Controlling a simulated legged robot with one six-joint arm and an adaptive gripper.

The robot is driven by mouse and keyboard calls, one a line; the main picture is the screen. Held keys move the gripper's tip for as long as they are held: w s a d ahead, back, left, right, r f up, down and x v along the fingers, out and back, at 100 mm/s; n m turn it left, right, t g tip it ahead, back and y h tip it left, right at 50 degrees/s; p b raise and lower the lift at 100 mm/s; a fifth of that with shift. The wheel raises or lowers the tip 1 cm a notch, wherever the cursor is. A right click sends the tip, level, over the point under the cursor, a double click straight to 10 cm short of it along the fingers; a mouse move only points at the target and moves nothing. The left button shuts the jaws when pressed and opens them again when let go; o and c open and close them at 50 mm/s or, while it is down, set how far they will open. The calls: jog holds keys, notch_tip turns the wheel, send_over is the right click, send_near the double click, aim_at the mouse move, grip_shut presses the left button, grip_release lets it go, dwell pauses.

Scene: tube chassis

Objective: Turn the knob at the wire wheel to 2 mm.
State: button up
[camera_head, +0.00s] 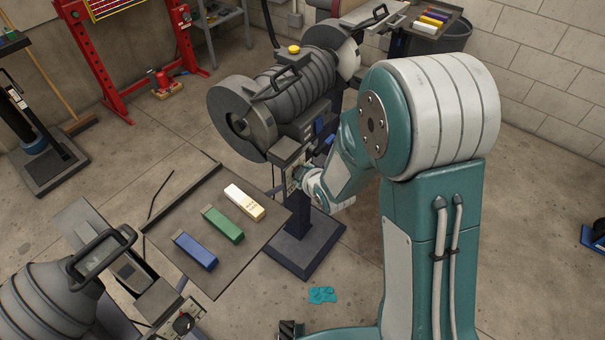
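A grey ribbed grinding machine (300,88) stands on a dark pedestal (306,240) in the upper middle, with a round wheel housing (240,118) at its left end. A small control panel (292,180) is on its front. My gripper (303,176) is at this panel, close to or touching it. The panel's knob is hidden or too small to make out, and so is its setting. The fingers are too small and too covered to show whether they are open. A second machine (50,305) at the lower left has a panel with a dark knob (183,323). I cannot tell which machine carries the wire wheel.
A dark tray (180,262) between the machines holds a blue bar (196,251), a green bar (223,225) and a white bar (244,203). A teal cloth (322,295) lies on the floor. A red frame (90,60) stands at the back left. The floor left of the tray is clear.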

jog(key=n+t, duration=0.1)
jog(key=n+t+h, duration=0.1)
jog(key=t, duration=0.2)
jog(key=shift+s+a+f+n+h, duration=0.15)
jog(key=shift+f+n+h, duration=0.1)
jog(key=shift+n+h, duration=0.15)
jog(key=shift+f+n+t, duration=0.1)
jog(key=shift+n+t, duration=1.2)
jog(key=shift+t, duration=0.3)
jog(key=o, duration=1.1)
jog(key=shift+a, duration=0.1)
jog(key=shift+o, duration=0.2)
jog(key=shift+a+h, duration=0.1)
jog(key=shift+h, duration=0.2)
